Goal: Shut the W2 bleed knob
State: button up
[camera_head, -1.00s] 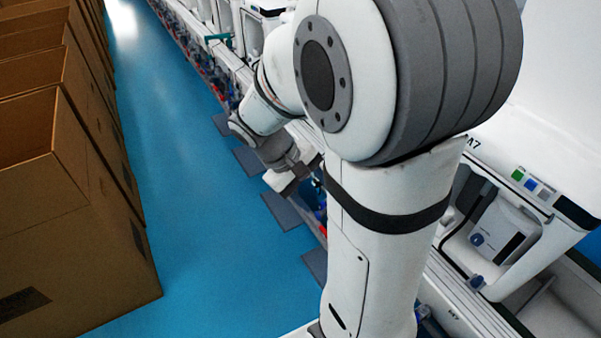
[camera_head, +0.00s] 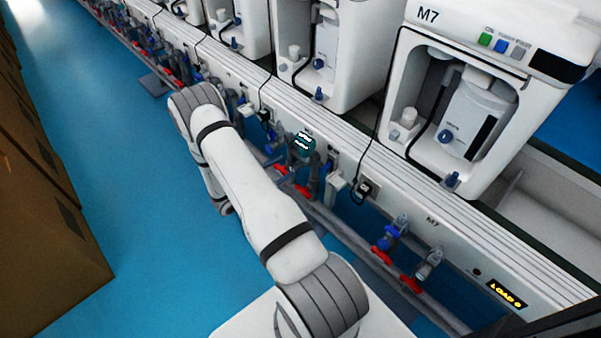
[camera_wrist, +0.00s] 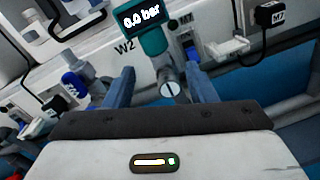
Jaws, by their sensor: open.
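In the wrist view a teal gauge (camera_wrist: 142,20) reads 0.0 bar, beside the W2 label (camera_wrist: 124,47) on the white rail. A small grey round knob with a slot (camera_wrist: 171,91), apparently the W2 bleed knob, sits below the gauge on a grey fitting. My gripper (camera_wrist: 160,76) is open, with one blue-grey finger on each side of the knob's line of sight. Contact with the knob cannot be told. In the head view the gauge (camera_head: 303,142) shows beyond my arm; my gripper's fingers cannot be made out there.
A blue valve knob (camera_wrist: 74,84) stands left of the fingers in the wrist view. A black plug with a cable (camera_wrist: 268,14) is at the right. In the head view, red handles (camera_head: 281,169) line the pipe under the rail; cardboard boxes (camera_head: 40,210) stand across the blue floor (camera_head: 150,190).

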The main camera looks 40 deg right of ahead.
aim_at(298, 165)
jog(key=shift+n+t, duration=0.6)
jog(key=shift+n, duration=0.1)
jog(key=d+f, duration=0.1)
jog(key=d, duration=0.1)
jog(key=d+f+b, duration=0.1)
jog(key=d+f, duration=0.2)
jog(key=d, duration=0.2)
jog(key=shift+w+d+f, duration=0.1)
jog(key=shift+w+f, duration=0.15)
jog(key=shift+f, duration=0.15)
jog(key=shift+d, duration=0.3)
jog(key=shift+c, duration=0.4)
